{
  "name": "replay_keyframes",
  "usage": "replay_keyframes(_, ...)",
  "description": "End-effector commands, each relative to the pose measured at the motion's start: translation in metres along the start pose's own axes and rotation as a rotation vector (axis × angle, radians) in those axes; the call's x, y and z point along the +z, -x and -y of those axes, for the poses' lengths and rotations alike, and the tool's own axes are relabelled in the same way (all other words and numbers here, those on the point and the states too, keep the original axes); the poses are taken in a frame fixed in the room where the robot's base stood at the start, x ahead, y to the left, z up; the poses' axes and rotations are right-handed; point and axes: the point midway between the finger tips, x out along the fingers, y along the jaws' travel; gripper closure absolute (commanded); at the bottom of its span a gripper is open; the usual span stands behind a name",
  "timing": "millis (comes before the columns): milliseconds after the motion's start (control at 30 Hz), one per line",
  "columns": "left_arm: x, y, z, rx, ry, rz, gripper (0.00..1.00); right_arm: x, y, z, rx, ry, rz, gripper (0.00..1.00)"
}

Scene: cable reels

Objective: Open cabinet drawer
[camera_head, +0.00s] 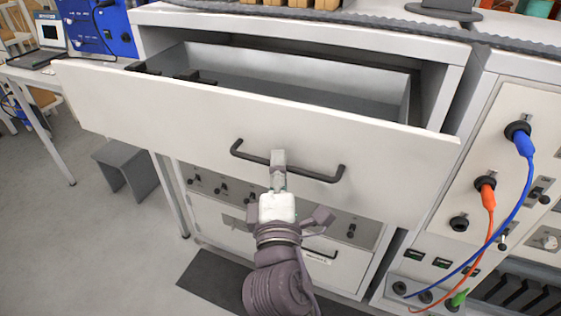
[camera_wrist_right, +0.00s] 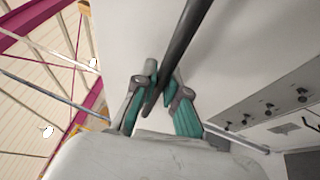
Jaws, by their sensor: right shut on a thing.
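The cabinet drawer (camera_head: 200,107) is white and stands pulled out, with its grey inside (camera_head: 290,80) showing from above. Its black bar handle (camera_head: 318,177) runs across the front panel. My right gripper (camera_head: 278,160) is at the middle of the handle and shut on it. In the right wrist view the dark handle bar (camera_wrist_right: 185,40) passes between the two teal-padded fingers (camera_wrist_right: 165,100). My left gripper is in neither view.
Blue and orange cables (camera_head: 490,215) plug into a panel at the right. A grey stool (camera_head: 125,165) and a table (camera_head: 50,80) stand at the left. A lower panel with knobs (camera_head: 215,190) sits beneath the drawer. The floor at the left front is clear.

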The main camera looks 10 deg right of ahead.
Motion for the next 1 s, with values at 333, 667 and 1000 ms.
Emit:
replay_keyframes(333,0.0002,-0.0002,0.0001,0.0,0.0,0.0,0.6,-0.0015,0.0031,-0.0007,0.0,0.0,-0.001,1.0)
replay_keyframes(667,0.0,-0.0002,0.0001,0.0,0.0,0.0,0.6,-0.0015,0.003,-0.0009,0.001,-0.001,-0.001,0.78)
replay_keyframes(1000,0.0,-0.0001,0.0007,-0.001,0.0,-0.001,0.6,-0.0013,0.0029,-0.001,0.001,-0.001,-0.001,0.63)
